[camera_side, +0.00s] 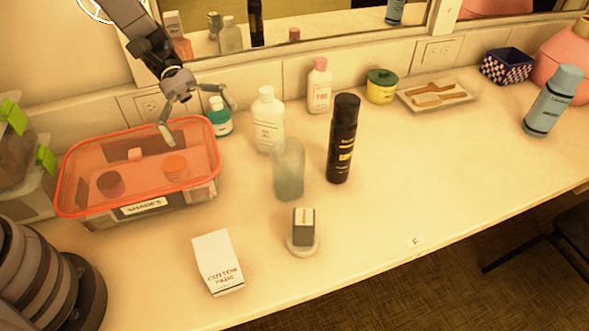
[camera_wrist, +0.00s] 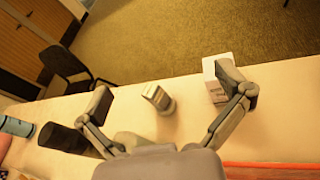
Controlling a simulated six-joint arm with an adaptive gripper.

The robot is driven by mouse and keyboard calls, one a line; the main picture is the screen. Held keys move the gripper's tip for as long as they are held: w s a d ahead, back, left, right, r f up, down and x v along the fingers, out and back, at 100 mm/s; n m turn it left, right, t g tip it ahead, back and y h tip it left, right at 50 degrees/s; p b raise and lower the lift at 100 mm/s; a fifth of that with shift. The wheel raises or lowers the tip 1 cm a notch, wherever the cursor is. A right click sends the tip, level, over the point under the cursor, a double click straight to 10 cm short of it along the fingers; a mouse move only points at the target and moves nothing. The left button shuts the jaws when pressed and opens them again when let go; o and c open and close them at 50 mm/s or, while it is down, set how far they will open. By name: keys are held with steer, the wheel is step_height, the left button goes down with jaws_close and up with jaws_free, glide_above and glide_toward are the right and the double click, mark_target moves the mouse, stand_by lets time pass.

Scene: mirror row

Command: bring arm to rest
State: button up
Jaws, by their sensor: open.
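My gripper (camera_side: 197,112) is open and empty in the side view. It hangs in the air above the back right corner of the orange-rimmed clear bin (camera_side: 143,208), in front of the mirror wall. In the wrist view my gripper (camera_wrist: 172,92) shows its two fingers spread wide, with nothing held between them. No object touches the fingers as far as I can see.
The right front counter is clear.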

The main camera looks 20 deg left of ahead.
steer(key=s+a+r+m+t+y, duration=0.9)
steer(key=s+a+r+t+y, duration=0.3)
steer(key=s+a+r, duration=0.4)
steer(key=a, duration=0.3)
steer(key=shift+s+r+m+y, duration=0.2)
steer(key=shift+s+m+y, duration=0.1)
steer(key=shift+m+y, duration=0.1)
